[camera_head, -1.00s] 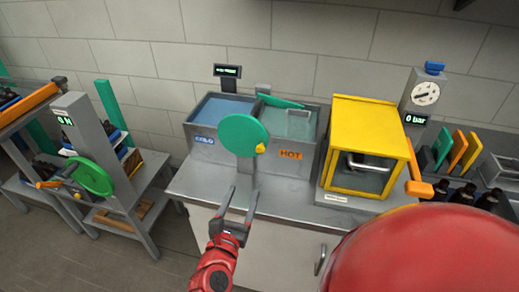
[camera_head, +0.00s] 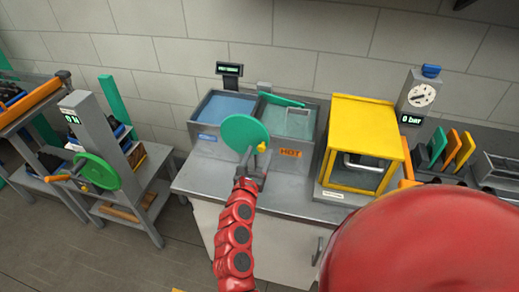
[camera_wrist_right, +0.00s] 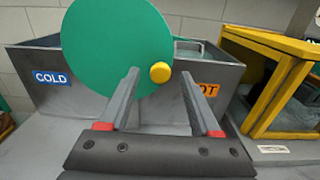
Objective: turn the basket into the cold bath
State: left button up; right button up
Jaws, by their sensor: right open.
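A green disc (camera_head: 240,132) with a yellow knob (camera_head: 262,147) on its right edge stands in front of the two baths. The cold bath (camera_head: 207,137) is on the left with a blue COLD label, and the hot bath (camera_head: 302,137) on the right with an orange one. A green tilted piece (camera_head: 281,99) lies across the hot bath; I cannot make out a basket. My right gripper (camera_head: 252,162) is just below the disc. In the right wrist view its fingers are open (camera_wrist_right: 160,76), with the knob (camera_wrist_right: 160,72) seen between the fingertips; contact is unclear. My left gripper is out of view.
A yellow-framed box (camera_head: 361,145) stands right of the baths, with a gauge post (camera_head: 420,95) behind it. On the left is a grey stand with a green wheel (camera_head: 98,171). The grey counter (camera_head: 205,182) is clear at its front left.

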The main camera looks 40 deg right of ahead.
jog(key=shift+w+d+f, duration=0.1)
jog(key=shift+w+d, duration=0.2)
jog(key=shift+d, duration=0.05)
grip_shut()
dwell(1.3)
